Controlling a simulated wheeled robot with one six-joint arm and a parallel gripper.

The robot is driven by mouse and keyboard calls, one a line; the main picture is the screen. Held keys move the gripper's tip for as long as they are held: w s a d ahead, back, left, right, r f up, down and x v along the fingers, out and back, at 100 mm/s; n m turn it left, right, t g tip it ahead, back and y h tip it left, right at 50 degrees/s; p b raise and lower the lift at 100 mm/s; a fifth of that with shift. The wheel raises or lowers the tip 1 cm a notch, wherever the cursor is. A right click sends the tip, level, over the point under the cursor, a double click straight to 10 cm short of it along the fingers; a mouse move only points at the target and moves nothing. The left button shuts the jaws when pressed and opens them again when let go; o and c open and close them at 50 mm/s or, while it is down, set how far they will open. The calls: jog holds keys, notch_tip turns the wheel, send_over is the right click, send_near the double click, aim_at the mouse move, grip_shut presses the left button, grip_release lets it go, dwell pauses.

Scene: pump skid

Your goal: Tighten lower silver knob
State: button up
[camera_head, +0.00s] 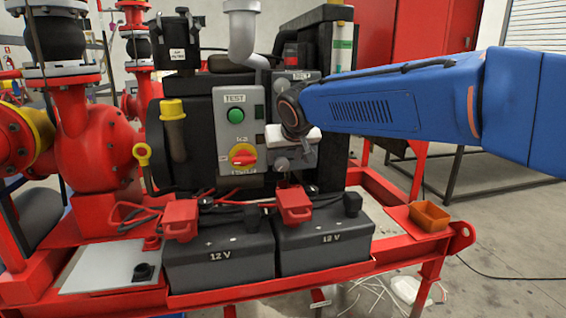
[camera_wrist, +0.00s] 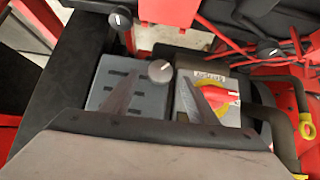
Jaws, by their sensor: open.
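The lower silver knob (camera_wrist: 160,71) is a round disc with a dark mark, on the grey box (camera_wrist: 105,88) in the wrist view. It also shows small in the head view (camera_head: 281,163), just under my wrist. My gripper (camera_wrist: 160,82) is open, with one blurred finger on each side of the knob. The fingertips look close to the knob, but I cannot tell their depth or whether they touch it.
A test panel (camera_head: 236,112) with a green button and a red-yellow switch (camera_head: 243,154) sits left of the box. Two black 12 V batteries (camera_head: 218,265) with red terminal covers stand below. An orange tray (camera_head: 429,217) lies at the right. Open room is on the right.

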aim_at(280, 163)
jog(key=shift+x, duration=1.8)
jog(key=shift+c, duration=0.3)
jog(key=c, duration=1)
jog(key=n+h, duration=0.1)
jog(key=t+h, duration=0.1)
jog(key=h, duration=0.1)
jog(key=shift+s+a+n, duration=0.1)
jog(key=shift+a+n, duration=0.2)
jog(key=shift+n, duration=0.1)
jog(key=shift+a+f+n+t+h, duration=0.15)
jog(key=shift+n+t+h, duration=0.55)
jog(key=shift+h, duration=0.6)
